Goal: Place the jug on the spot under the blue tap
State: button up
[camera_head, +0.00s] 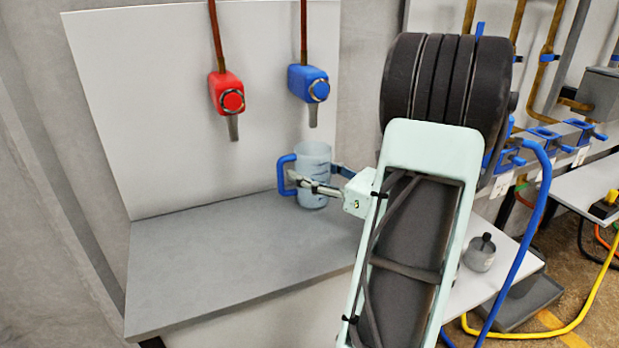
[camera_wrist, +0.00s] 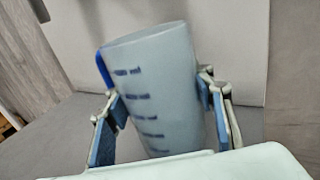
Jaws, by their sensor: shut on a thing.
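The jug (camera_head: 313,172) is a translucent grey-blue cup with a blue handle on its left and dark measuring marks, seen close in the wrist view (camera_wrist: 158,90). My gripper (camera_head: 318,187) is shut on the jug, with a finger on each side of its body; the fingers also show in the wrist view (camera_wrist: 160,112). The jug looks upright at the grey shelf; I cannot tell if its base touches the surface. The blue tap (camera_head: 309,84) hangs on the back panel above the jug, its spout roughly over it. No marked spot shows on the shelf.
A red tap (camera_head: 227,93) hangs left of the blue tap. The grey shelf (camera_head: 210,262) is clear at left and front. A white back panel (camera_head: 160,110) stands behind. At right are a small grey pot (camera_head: 481,253), blue valves (camera_head: 545,132) and hoses.

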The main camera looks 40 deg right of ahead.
jog(key=shift+f, duration=0.3)
jog(key=o, duration=1.2)
jog(key=shift+r, duration=0.2)
jog(key=p+v, duration=0.3)
jog(key=v, duration=0.9)
